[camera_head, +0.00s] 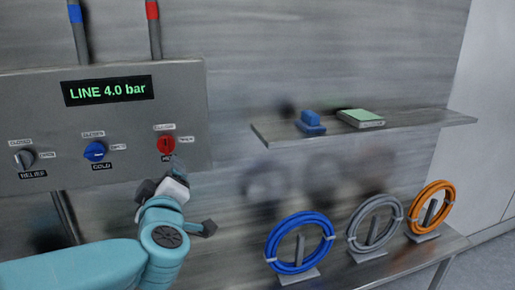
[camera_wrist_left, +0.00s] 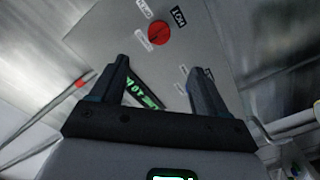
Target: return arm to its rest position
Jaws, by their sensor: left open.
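My left arm reaches in from the left in the head view. Its gripper (camera_head: 176,168) is in front of the grey control panel (camera_head: 110,125), just below the red HOT knob (camera_head: 165,144). In the left wrist view the two dark fingers (camera_wrist_left: 160,85) are spread apart with nothing held between them. The red knob (camera_wrist_left: 159,33) shows beyond the fingertips there, apart from them. My right gripper is in neither view.
The panel also carries a blue COLD knob (camera_head: 95,152), a grey knob (camera_head: 24,158) and a display (camera_head: 107,90) reading LINE 4.0 bar. A shelf (camera_head: 410,119) holds a blue brush-like item (camera_head: 310,123) and a green-topped block (camera_head: 360,118). Blue (camera_head: 272,243), grey (camera_head: 354,230) and orange (camera_head: 417,212) hoses stand lower right.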

